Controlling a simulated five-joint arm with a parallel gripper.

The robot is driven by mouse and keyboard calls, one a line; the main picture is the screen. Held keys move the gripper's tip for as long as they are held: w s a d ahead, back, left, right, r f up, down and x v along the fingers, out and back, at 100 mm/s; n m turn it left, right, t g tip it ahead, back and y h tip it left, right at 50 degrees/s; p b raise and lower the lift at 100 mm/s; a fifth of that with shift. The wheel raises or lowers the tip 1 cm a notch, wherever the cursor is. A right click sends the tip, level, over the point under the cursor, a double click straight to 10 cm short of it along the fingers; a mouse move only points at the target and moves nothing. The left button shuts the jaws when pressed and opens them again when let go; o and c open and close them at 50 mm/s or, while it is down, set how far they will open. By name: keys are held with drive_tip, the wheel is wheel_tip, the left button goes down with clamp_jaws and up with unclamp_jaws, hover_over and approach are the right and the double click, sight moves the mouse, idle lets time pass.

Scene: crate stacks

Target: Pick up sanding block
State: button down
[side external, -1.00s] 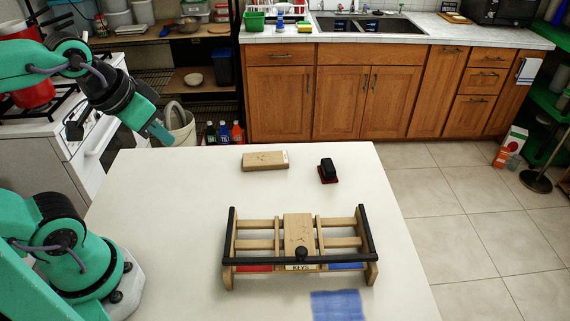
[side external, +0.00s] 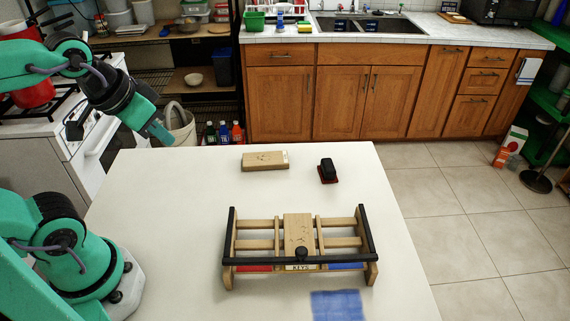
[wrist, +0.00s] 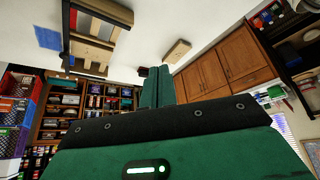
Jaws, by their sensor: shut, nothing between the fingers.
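A small black block with a dark red base (side external: 328,170), which looks like the sanding block, sits on the white table near its far right side.
A wooden rack (side external: 240,245) with black rails and a "KEYS" label stands on the near part of the table (side external: 165,210). A blue patch (side external: 337,305) lies at the near edge. The table between my gripper and the blocks is clear.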

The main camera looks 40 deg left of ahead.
drive_tip(key=shift+c, duration=1.2)
unclamp_jaws()
drive_tip(key=shift+w+r, duration=0.1)
